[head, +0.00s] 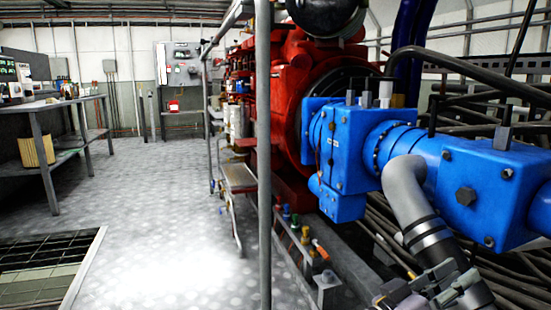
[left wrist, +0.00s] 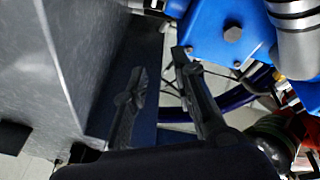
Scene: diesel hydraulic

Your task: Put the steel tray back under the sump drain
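I cannot make out the steel tray or the sump drain for certain in either view. My left gripper (head: 437,284) is at the bottom right of the head view, in front of the blue housing and the grey pipe. In the left wrist view its two dark fingers (left wrist: 158,75) stand apart with nothing visible between them, beside a broad grey metal surface (left wrist: 55,70) that I cannot identify. My right gripper is not seen in either view.
A red engine (head: 285,100) with a blue housing (head: 345,150) fills the right side. A grey upright post (head: 264,160) stands before it. A workbench (head: 45,105) stands at left, with a floor grating (head: 40,265) nearer me. The floor between (head: 160,200) is clear.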

